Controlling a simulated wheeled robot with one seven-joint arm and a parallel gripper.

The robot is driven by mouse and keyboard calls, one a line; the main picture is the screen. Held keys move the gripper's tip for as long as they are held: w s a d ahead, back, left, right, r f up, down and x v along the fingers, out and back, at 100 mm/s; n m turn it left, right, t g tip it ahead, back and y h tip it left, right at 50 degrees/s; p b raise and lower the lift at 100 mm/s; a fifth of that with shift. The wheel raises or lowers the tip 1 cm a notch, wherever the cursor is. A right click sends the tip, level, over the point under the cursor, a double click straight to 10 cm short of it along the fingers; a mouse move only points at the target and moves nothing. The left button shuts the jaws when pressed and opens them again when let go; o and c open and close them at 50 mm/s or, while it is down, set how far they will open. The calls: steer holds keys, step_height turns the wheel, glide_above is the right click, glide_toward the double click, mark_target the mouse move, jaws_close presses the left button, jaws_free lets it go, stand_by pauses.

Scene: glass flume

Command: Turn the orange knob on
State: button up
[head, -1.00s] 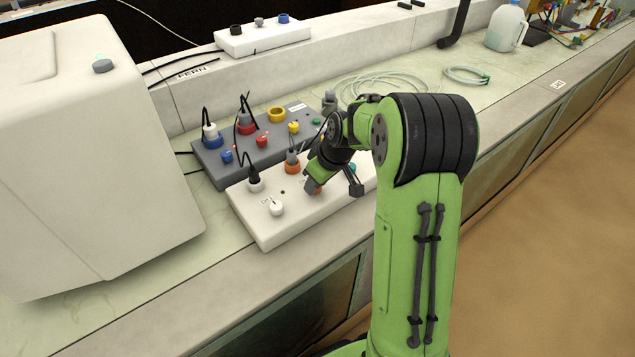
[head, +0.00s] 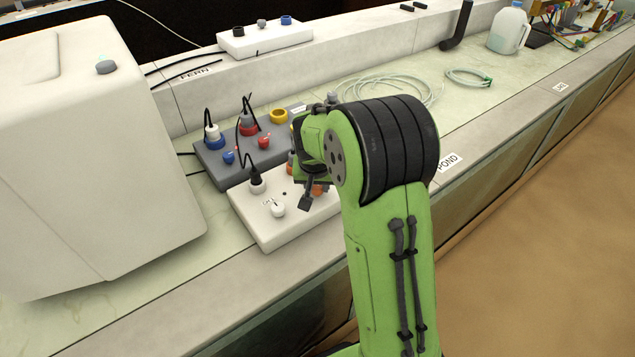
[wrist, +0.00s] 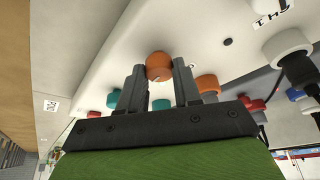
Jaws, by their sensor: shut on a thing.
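The orange knob (wrist: 159,60) sits on the white panel (wrist: 190,28), between the fingertips of my gripper (wrist: 159,72) in the wrist view. The jaws are shut on it, and a pale pointer line on the knob shows slanted. In the head view my gripper (head: 308,199) is over the right part of the white panel (head: 266,228). My arm hides most of the orange knob (head: 319,190) there. A second orange part (wrist: 207,84) shows behind the right finger in the wrist view.
A grey panel (head: 222,172) with coloured knobs and cables lies behind. A large white housing (head: 90,170) stands at left. Coiled tubing (head: 390,88) lies on the ledge.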

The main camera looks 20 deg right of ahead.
steer(key=shift+m, duration=0.5)
steer(key=o, duration=1.1)
steer(key=shift+c, duration=0.2)
steer(key=p+v, duration=0.5)
steer(key=v, duration=1)
steer(key=shift+a+r, duration=0.35)
steer(key=shift+r, duration=0.05)
steer(key=shift+r, duration=0.1)
